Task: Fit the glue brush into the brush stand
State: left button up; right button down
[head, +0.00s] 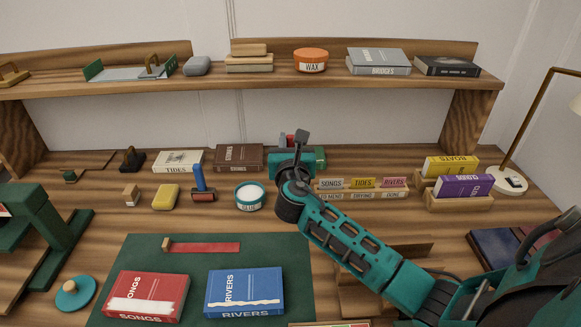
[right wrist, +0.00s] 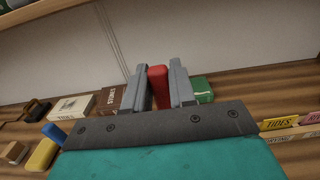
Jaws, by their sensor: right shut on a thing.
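My right gripper (head: 292,146) is over the back of the desk, and its fingers also show in the right wrist view (right wrist: 160,88). It is shut on a red upright piece (right wrist: 159,88), which I take to be the handle of the glue brush. The red shows as a small patch between the fingers in the head view (head: 291,140). The brush's lower end is hidden by my gripper. I cannot pick out the brush stand for certain; my right arm covers part of the desk. My left gripper is not in view.
A brown book (head: 239,157) and a green book (right wrist: 202,90) lie close by. A shelf (head: 270,78) runs above. The green mat (head: 255,252) is in front.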

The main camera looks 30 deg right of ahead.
notch_tip(320, 180, down, 5)
jog(key=shift+f+b, duration=0.2)
jog(key=shift+b, duration=0.6)
jog(key=shift+f, duration=0.15)
jog(key=c, duration=0.9)
grip_release()
jog(key=shift+s+r, duration=0.1)
jog(key=shift+r, duration=0.15)
jog(key=v, duration=1.2)
jog(key=shift+p, duration=0.4)
